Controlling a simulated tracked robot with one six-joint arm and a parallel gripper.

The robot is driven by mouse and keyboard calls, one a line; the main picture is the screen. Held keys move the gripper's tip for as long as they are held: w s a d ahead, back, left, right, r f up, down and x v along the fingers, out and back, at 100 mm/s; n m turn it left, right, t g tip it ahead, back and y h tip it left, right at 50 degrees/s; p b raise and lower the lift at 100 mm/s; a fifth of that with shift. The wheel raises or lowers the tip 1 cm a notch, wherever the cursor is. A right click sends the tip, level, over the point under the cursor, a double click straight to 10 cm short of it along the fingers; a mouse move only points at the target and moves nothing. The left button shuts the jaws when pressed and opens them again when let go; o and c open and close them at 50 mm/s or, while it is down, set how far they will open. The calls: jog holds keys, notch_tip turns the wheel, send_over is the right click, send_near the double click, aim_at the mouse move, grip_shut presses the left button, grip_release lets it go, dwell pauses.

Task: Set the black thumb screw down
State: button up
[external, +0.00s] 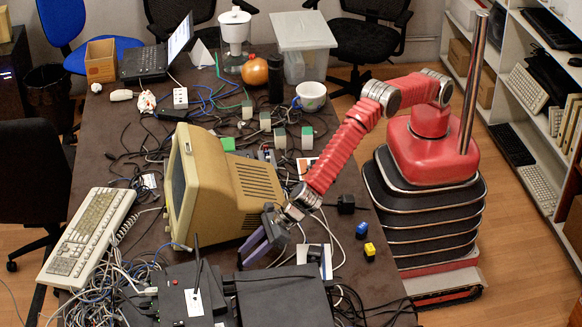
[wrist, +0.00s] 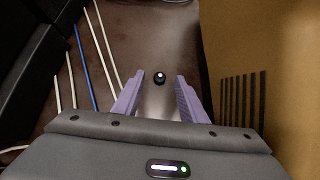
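The black thumb screw (wrist: 160,77) is a small dark round piece with a bright white spot in its middle, seen in the wrist view. It appears to be on the brown table, in line with the gap between my fingertips. My gripper (wrist: 160,76) has two purple fingers spread apart, with clear gaps on both sides of the screw. In the external view my gripper (external: 252,250) is low over the table, between the beige monitor and the black boxes. I cannot make out the screw in that view.
The beige monitor (external: 228,185) stands close beside my gripper; its side fills the right of the wrist view. Black network boxes (external: 285,298) with an antenna lie in front. Pale cables and one blue cable (wrist: 84,68) run along the left in the wrist view.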

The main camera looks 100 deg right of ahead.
aim_at(240, 263)
jog(key=shift+x, duration=1.3)
jog(key=shift+c, duration=0.3)
grip_shut()
